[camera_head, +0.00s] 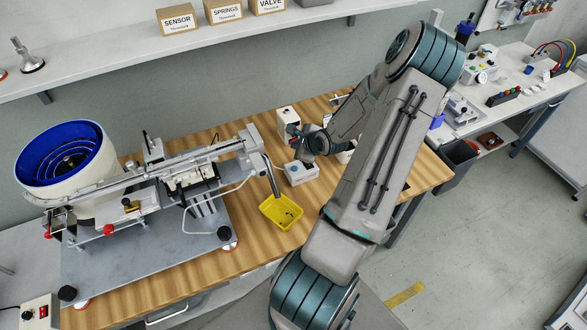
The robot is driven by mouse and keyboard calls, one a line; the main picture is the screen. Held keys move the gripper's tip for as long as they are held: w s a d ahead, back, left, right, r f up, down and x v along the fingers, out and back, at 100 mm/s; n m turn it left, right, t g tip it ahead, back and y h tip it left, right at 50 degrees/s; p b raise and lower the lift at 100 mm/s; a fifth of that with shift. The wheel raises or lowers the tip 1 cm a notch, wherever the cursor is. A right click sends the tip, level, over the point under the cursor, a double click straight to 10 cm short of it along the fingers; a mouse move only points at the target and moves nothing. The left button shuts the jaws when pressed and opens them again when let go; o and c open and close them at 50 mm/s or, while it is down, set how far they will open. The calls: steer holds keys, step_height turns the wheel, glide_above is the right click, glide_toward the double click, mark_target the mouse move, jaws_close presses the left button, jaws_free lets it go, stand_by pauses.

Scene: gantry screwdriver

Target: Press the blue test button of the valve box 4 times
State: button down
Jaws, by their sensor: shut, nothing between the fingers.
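My gripper (296,134) is over the right part of the wooden table, with its jaws shut and nothing held. A small pale box (301,174) sits on the table just below the gripper in the picture, with a small bluish or dark spot on top. I cannot tell for certain that this is the valve box or that the spot is the blue button. An upright white box (288,121) stands just behind the gripper. Contact between gripper and either box cannot be made out. My arm hides part of the table to the right.
A yellow tray (270,222) lies at the wooden table's (255,268) front. A feeder with a blue bowl (48,140) and a metal gantry fill the left. A shelf (110,62) with labelled cartons runs behind. A second bench (535,90) with instruments stands at the right.

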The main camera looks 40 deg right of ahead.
steer(key=b, duration=0.7)
glide_above(296, 170)
steer(key=shift+d+f, duration=0.1)
steer(key=shift+f, duration=2.95)
steer(key=shift+f+b, duration=0.8)
steer(key=shift+f, duration=0.45)
steer(key=shift+f, duration=0.15)
steer(key=shift+f, duration=0.3)
steer(key=shift+s+f, duration=0.1)
steer(key=shift+f, duration=0.35)
steer(key=shift+r+p, duration=0.9)
steer(key=shift+p, duration=0.1)
